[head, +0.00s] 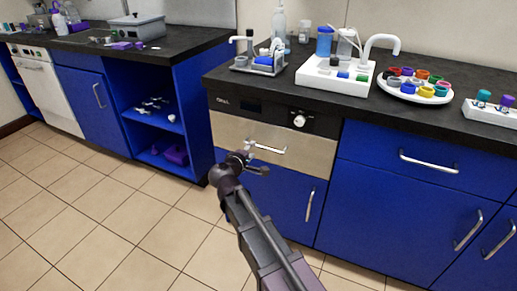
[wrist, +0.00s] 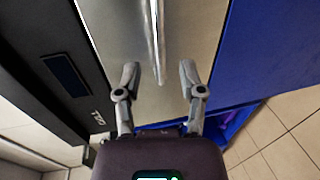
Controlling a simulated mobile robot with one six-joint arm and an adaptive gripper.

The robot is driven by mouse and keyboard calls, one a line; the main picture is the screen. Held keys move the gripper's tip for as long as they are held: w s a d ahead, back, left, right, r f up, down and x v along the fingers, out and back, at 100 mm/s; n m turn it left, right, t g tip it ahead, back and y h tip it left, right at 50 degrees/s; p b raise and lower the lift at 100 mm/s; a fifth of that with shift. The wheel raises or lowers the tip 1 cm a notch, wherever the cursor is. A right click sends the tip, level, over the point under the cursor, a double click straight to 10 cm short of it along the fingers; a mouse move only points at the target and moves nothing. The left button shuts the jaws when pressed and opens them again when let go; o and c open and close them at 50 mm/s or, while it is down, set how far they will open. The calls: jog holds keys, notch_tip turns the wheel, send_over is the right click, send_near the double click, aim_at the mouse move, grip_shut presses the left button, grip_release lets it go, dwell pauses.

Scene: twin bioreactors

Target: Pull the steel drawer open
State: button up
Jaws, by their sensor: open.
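The steel drawer (head: 311,154) is a brushed metal front below a black control panel in the counter, and it looks flush with the cabinet. Its bar handle (head: 268,149) is beside my gripper (head: 250,162) in the head view. In the wrist view the steel front (wrist: 188,30) fills the upper middle, and the handle (wrist: 156,42) runs down toward my gripper (wrist: 159,66). The fingers are apart, with the handle's lower end between them in the picture. I see no grip on the handle; the depth gap is unclear.
The black panel (head: 262,112) has a white knob (head: 299,120). A blue cabinet door (head: 285,200) lies below the drawer, and blue drawers (head: 400,165) stand to the right. An open blue shelf unit (head: 150,130) is at left. Tiled floor (head: 120,215) in front is clear.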

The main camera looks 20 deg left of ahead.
aim_at(258, 146)
jog(key=shift+b+x, duration=0.35)
jog(key=shift+x, duration=1.85)
grip_shut()
jog(key=shift+d, duration=0.5)
jog(key=shift+a, duration=0.3)
jog(key=shift+s, duration=0.15)
